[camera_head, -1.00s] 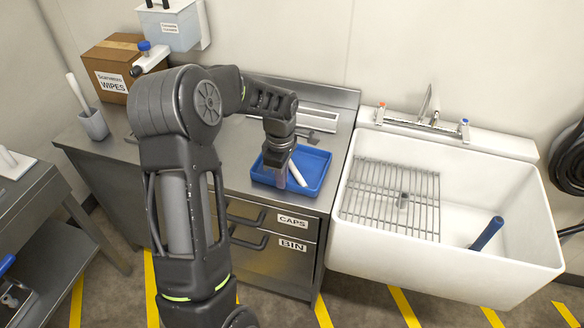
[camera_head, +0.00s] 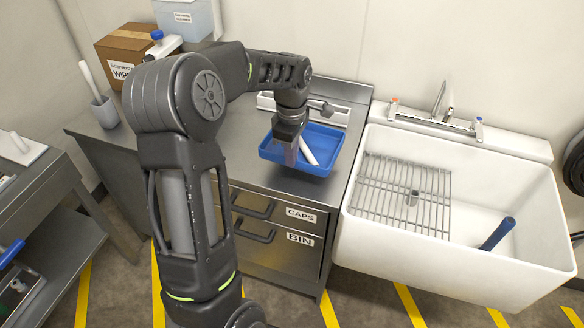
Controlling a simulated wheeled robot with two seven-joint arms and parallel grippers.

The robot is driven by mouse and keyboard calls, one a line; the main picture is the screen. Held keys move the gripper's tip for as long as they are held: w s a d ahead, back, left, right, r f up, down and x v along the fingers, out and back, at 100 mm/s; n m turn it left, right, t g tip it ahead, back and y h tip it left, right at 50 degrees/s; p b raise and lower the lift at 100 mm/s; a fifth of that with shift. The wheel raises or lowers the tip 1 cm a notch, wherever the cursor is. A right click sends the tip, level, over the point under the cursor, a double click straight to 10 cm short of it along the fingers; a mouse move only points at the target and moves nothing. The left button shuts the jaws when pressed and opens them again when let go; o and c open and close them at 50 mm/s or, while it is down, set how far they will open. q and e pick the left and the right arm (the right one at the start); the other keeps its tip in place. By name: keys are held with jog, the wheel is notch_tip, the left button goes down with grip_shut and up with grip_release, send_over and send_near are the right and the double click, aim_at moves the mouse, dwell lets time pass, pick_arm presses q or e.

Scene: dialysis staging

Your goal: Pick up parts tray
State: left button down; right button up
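The parts tray (camera_head: 327,168) is a blue, shallow, open tray with a white cylindrical part (camera_head: 308,150) lying in it. It is over the right part of the steel counter and looks raised a little above the top. My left gripper (camera_head: 290,158) points down at the tray's near left wall and appears shut on it. The fingertips are partly hidden by the gripper body and the wall. My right gripper is not in view.
A white sink (camera_head: 385,258) with a wire rack (camera_head: 400,190) and a blue-handled tool (camera_head: 497,233) adjoins the counter on the right. A wipes box (camera_head: 125,45) and a grey holder (camera_head: 104,112) stand at the counter's left. Drawers labelled CAPS and BIN are below.

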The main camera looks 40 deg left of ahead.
pick_arm(q)
notch_tip(320, 180, up, 4)
jog(key=shift+r, duration=0.15)
dwell(0.6)
